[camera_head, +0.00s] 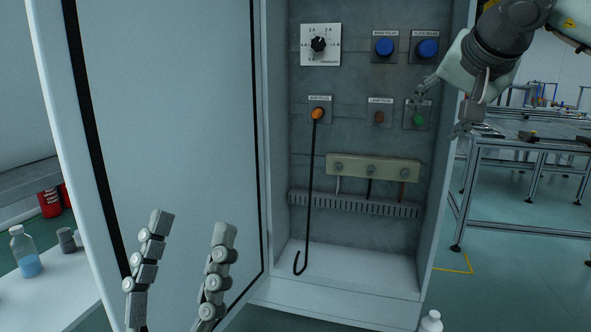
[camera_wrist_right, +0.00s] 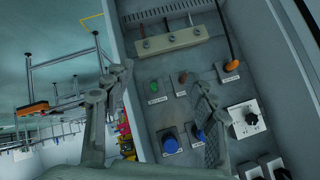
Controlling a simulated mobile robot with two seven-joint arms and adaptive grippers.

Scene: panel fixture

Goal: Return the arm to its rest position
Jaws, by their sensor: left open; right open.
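My right gripper (camera_head: 440,118) is at the upper right in the head view, in front of the right edge of the cabinet. Its fingers are apart with nothing between them. One finger overlaps the area just above the green button (camera_head: 419,120); I cannot tell whether it touches the panel. In the right wrist view the right gripper (camera_wrist_right: 162,80) has its fingers spread, one over the panel (camera_wrist_right: 190,65) and one beside the cabinet edge. My left gripper (camera_head: 192,224) is open and empty at the bottom left, in front of the door (camera_head: 170,110).
The cabinet panel carries a dial (camera_head: 318,44), blue buttons (camera_head: 385,46), a red button (camera_head: 379,118) and an orange plug (camera_head: 318,114) with a hanging black cable (camera_head: 309,190). A metal table (camera_head: 540,135) stands at right. A white bottle (camera_head: 430,321) is at the bottom.

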